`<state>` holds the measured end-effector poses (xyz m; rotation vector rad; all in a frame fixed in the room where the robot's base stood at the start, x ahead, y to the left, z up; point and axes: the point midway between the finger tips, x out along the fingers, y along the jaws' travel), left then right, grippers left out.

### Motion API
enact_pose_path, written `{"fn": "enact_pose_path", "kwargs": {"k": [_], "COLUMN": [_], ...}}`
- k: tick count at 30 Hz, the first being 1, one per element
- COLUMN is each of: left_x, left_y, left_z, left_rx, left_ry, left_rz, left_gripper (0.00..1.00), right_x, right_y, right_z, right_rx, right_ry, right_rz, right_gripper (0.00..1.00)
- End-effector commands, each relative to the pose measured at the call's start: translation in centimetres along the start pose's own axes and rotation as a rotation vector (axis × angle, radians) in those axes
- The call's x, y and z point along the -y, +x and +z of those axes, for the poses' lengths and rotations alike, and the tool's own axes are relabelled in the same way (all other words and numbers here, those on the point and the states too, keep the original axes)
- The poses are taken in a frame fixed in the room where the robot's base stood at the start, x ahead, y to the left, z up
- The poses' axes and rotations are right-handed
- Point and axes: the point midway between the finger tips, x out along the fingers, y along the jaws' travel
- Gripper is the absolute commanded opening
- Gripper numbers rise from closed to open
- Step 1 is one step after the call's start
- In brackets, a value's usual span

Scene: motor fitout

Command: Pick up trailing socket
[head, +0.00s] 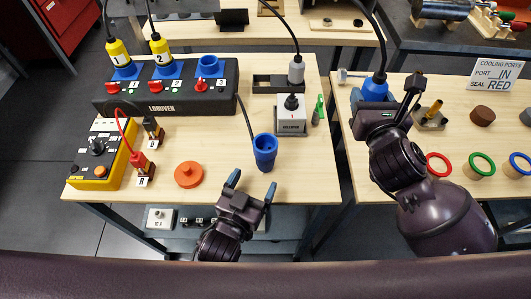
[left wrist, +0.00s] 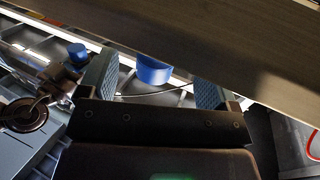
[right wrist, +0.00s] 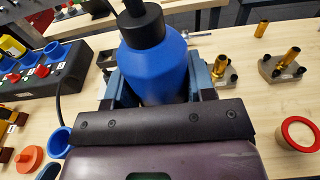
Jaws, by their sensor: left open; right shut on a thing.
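The trailing socket (head: 265,152) is a blue cup on the wooden table's front part, with a dark cable running to the black LORUVEN box. My left gripper (head: 251,187) is open just in front of it at the table's front edge, with nothing held. In the left wrist view the blue socket (left wrist: 153,70) shows between and beyond the two fingers, partly cut off by the table edge. My right gripper (head: 380,102) is shut on a large blue plug (head: 374,89) with a black cable; the plug (right wrist: 155,65) fills the space between the fingers in the right wrist view.
The LORUVEN box (head: 165,92) holds plugs 1 and 2 and an empty blue outlet (head: 209,66). An orange disc (head: 189,174) lies left of the trailing socket. A grey-white block (head: 291,117) stands behind it. A gap separates the two tables. Coloured rings (head: 482,164) are at right.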

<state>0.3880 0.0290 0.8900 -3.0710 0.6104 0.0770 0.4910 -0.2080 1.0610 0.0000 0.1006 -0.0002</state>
Motion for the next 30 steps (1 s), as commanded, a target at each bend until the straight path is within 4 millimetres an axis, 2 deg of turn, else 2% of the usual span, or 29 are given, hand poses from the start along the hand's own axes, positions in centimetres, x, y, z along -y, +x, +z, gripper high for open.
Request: {"fn": "enact_pose_path", "kwargs": {"k": [8, 18, 27, 30], "left_x": [0.0, 0.1, 0.1, 0.1], "left_y": [1.8, 5.8, 6.1, 6.1], "left_z": [-0.3, -0.5, -0.5, -0.5], "left_rx": [-0.002, 0.000, 0.001, 0.001], "left_ry": [0.000, -0.001, -0.001, -0.001], "left_rz": [0.000, 0.000, 0.000, 0.000], "left_gripper": [0.84, 0.84, 0.84, 0.69], "right_x": [0.0, 0.0, 0.0, 0.0], "right_y": [0.0, 0.0, 0.0, 0.0], "right_z": [0.2, 0.4, 0.4, 0.4], "right_rx": [0.002, 0.003, 0.003, 0.003], "right_ry": [0.000, 0.000, 0.000, 0.000], "right_rz": [0.000, 0.000, 0.000, 0.000], "right_gripper": [0.00, 0.00, 0.00, 0.00]}}
